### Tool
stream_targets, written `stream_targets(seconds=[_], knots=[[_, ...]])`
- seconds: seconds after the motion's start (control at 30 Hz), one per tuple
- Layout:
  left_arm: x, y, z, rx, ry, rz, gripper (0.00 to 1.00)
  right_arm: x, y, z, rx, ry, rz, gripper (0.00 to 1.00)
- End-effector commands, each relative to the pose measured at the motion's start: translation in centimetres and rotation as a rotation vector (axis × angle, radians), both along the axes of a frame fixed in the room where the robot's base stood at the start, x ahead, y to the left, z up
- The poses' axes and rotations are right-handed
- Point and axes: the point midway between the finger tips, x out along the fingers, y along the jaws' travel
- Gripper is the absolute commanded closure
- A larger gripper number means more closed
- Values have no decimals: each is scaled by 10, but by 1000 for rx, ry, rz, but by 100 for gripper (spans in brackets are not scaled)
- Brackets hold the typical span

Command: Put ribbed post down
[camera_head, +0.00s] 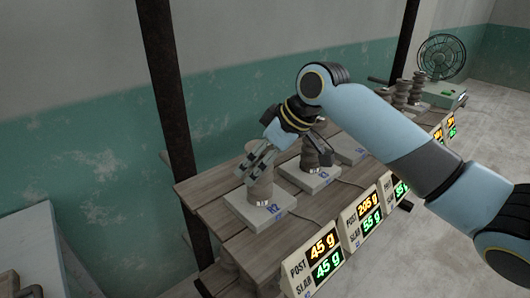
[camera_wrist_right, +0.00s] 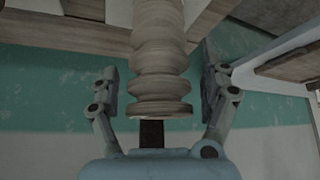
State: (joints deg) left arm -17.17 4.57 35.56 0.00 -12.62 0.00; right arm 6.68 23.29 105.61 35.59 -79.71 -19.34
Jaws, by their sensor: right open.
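A tan ribbed post (camera_head: 262,190) stands upright on the nearest pale slab (camera_head: 238,209), which has blue marking on its front. My right gripper (camera_head: 254,166) is at the upper part of this post. In the right wrist view, the ribbed post (camera_wrist_right: 160,62) sits between the two spread fingers of my right gripper (camera_wrist_right: 165,88), with a gap on each side. The gripper is open and holds nothing. My left gripper is not in view.
A darker ribbed post (camera_head: 317,153) stands on the second slab (camera_head: 303,180), close behind my right gripper. More posts (camera_head: 401,93) stand farther along the wooden bench (camera_head: 212,188). Display boards (camera_head: 325,254) line its front. A dark upright (camera_head: 167,75) rises behind, and a fan (camera_head: 441,57) stands far right.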

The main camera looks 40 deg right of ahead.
Motion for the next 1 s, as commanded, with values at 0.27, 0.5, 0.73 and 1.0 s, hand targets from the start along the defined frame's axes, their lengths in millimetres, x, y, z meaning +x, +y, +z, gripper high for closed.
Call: stream_targets(seconds=[0.27, 0.5, 0.73, 1.0], knots=[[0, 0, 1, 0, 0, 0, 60, -23, -13, 42, -8, -4, 3, 19], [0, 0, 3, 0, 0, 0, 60, -48, -25, 84, -8, -2, 2, 19], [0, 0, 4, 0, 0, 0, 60, -57, -29, 99, -2, -1, 0, 19], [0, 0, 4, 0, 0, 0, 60, -58, -29, 101, 1, -1, 1, 19]])
